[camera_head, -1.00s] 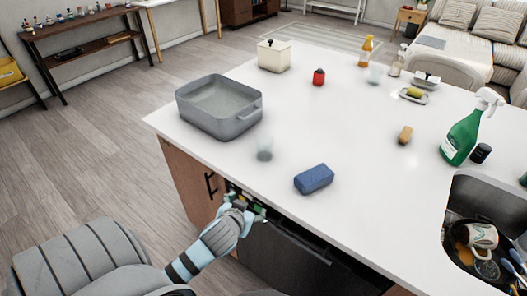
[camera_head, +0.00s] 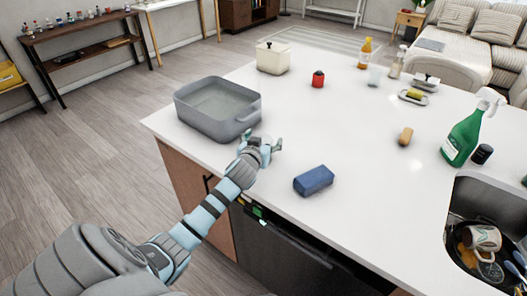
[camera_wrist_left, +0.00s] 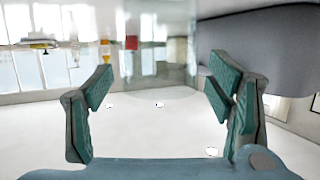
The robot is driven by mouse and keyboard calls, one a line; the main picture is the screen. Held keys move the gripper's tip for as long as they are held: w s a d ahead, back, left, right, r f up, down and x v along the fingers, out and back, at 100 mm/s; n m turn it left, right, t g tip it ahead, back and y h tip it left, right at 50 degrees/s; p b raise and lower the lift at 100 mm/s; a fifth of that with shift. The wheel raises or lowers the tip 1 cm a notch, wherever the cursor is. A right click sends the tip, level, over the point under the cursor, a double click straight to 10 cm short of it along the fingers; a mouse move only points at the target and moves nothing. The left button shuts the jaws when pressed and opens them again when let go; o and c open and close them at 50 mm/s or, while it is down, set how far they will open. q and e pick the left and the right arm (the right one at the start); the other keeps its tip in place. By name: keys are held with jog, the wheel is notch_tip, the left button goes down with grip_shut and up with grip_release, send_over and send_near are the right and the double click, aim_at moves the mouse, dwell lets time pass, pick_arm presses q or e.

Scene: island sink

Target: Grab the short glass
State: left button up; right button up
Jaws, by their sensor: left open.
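The short glass is clear and hard to make out. In the left wrist view the glass (camera_wrist_left: 158,70) shows faintly, upright between my two fingers. In the head view my left gripper hides it. My left gripper (camera_head: 263,139) is open, low over the counter between the grey basin and the blue sponge; its two fingers also show apart in the left wrist view (camera_wrist_left: 160,98). I cannot tell whether the fingertips reach past the glass. A second clear glass (camera_head: 375,75) stands far back on the counter. My right gripper is not in view.
The grey basin (camera_head: 200,122) is close behind my left gripper. A blue sponge (camera_head: 313,180) lies to its right. A green spray bottle (camera_head: 462,135) and the sink (camera_head: 470,190) are at the right. The middle of the white counter (camera_head: 340,125) is clear.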

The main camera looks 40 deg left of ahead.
pick_arm(q)
jog(key=c, duration=1.4)
